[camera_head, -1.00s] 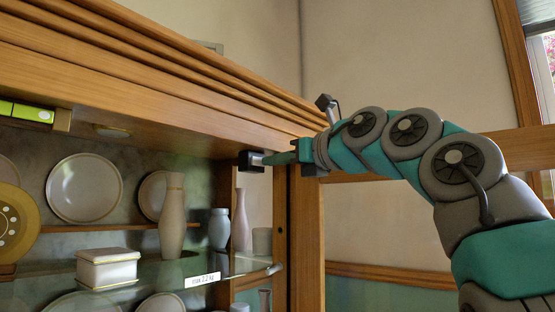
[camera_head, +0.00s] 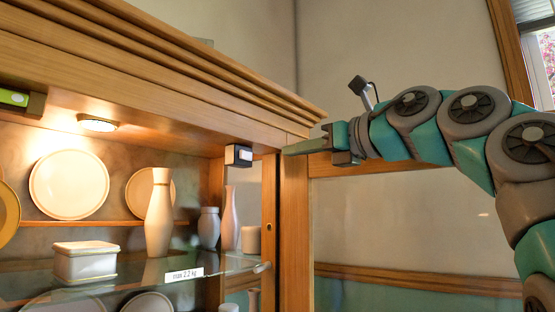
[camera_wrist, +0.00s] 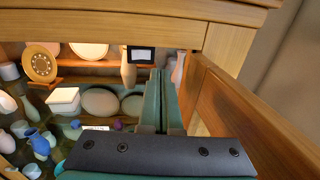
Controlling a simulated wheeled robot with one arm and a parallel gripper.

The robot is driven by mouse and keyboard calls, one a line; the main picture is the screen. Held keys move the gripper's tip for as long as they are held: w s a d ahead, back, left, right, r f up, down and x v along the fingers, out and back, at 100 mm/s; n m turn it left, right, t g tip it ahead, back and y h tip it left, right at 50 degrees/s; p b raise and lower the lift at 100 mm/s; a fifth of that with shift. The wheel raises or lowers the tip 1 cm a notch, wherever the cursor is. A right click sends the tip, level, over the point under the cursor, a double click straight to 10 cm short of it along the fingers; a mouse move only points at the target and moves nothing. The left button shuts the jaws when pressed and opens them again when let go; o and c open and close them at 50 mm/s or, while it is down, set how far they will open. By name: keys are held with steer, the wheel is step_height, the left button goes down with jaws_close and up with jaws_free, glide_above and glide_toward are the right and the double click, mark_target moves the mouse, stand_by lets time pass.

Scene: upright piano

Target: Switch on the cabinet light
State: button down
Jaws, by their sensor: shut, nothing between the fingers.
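The cabinet light (camera_head: 97,123) is a round lamp under the cabinet top at the left, and it is glowing, lighting the shelves. A small dark switch box with a white face (camera_head: 239,155) hangs under the top near the right post; it also shows in the wrist view (camera_wrist: 141,55). My gripper (camera_head: 284,151) is shut and empty, its fingertips at the cabinet's front right post, a little right of the switch box and apart from it. In the wrist view, the closed fingers (camera_wrist: 161,73) point into the cabinet, just right of the box.
A tall vase (camera_head: 160,215), plates (camera_head: 69,185) and a lidded white box (camera_head: 86,262) stand inside on the shelves. A glass shelf carries a weight label (camera_head: 184,273). The opened door frame (camera_head: 420,168) extends right beneath my arm.

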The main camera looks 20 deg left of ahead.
steer(key=w+v, duration=0.1)
steer(key=v, duration=0.5)
steer(key=shift+d+b, duration=0.35)
steer(key=shift+d, duration=0.2)
steer(key=shift+w, duration=0.1)
